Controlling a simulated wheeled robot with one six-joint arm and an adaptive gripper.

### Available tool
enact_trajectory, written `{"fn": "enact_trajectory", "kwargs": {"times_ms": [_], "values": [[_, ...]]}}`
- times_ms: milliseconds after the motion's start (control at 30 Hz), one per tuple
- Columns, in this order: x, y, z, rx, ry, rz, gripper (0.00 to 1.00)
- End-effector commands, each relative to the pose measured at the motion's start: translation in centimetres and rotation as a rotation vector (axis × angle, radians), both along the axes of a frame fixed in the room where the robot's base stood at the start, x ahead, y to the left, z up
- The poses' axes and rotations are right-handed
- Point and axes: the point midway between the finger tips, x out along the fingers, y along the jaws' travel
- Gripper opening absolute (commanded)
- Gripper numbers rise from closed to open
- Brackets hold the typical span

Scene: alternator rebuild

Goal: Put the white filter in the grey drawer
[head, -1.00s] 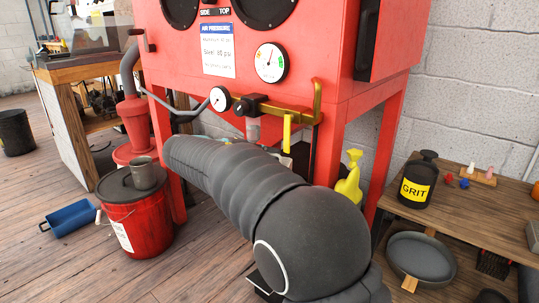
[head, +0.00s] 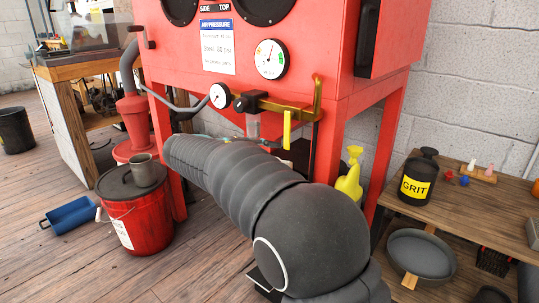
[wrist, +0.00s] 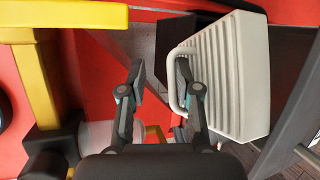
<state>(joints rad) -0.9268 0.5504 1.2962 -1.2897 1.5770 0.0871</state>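The white filter (wrist: 232,78), a pale ribbed block with a loop handle on its left side, is at the right in the wrist view. My gripper (wrist: 162,72) is open, its two fingers apart. The handle lies between the fingertips, close to the right finger, which appears to reach into the loop. I cannot tell whether it touches. In the head view my arm hides the gripper and the filter. I cannot make out a grey drawer for certain in either view.
The red blasting cabinet (head: 340,90) stands before me, with a yellow pipe (head: 318,98) and gauges on its front. A yellow bottle (head: 350,178) is right of my arm. A red bucket (head: 140,215) stands left, and a wooden bench (head: 480,205) right.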

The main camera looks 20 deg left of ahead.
Motion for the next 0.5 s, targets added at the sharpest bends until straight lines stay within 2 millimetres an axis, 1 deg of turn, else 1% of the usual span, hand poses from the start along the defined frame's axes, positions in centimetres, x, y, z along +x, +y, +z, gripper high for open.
{"fn": "enact_trajectory", "kwargs": {"times_ms": [33,67,133,500], "values": [[0.0,0.0,0.9,0.002,-0.002,0.000,0.31],[0.0,0.0,1.3,0.002,-0.002,0.000,0.31],[-0.9,0.9,1.3,0.001,-0.001,0.003,0.31],[-6.3,5.7,3.3,0.001,-0.001,0.002,0.31]]}}
